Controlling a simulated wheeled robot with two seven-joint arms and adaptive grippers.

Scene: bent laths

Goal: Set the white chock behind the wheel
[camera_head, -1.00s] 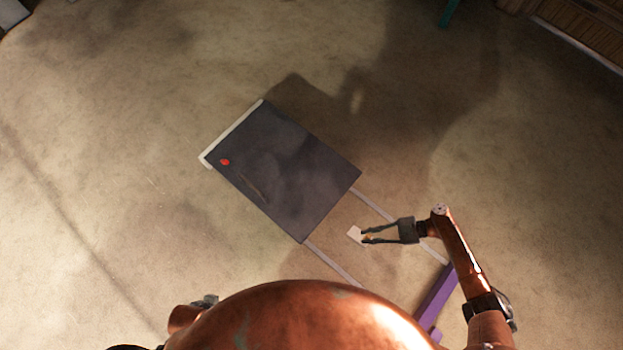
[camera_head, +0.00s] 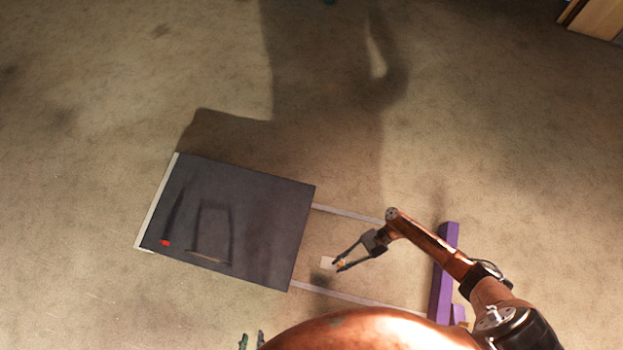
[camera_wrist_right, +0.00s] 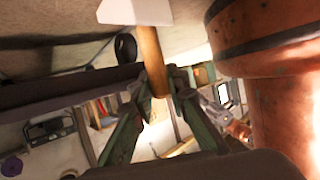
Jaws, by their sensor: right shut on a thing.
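The white chock (camera_head: 327,262) is at the tips of my right gripper (camera_head: 338,266), in the gap between the dark platform and the purple beam. In the right wrist view, my right gripper (camera_wrist_right: 160,88) is shut on the chock's wooden handle (camera_wrist_right: 149,58), with the white chock (camera_wrist_right: 135,11) beyond at the top. A dark, round wheel-like thing (camera_wrist_right: 125,47) shows just past the handle there. In the head view no wheel shows. My left gripper (camera_head: 251,340) shows only its two fingertips, apart and empty, at the bottom edge.
The dark flat platform (camera_head: 265,215) has a pale strip on its left edge and a small red thing (camera_head: 165,243) on top. Two pale rails (camera_head: 350,214) run from it toward the purple beam (camera_head: 442,275).

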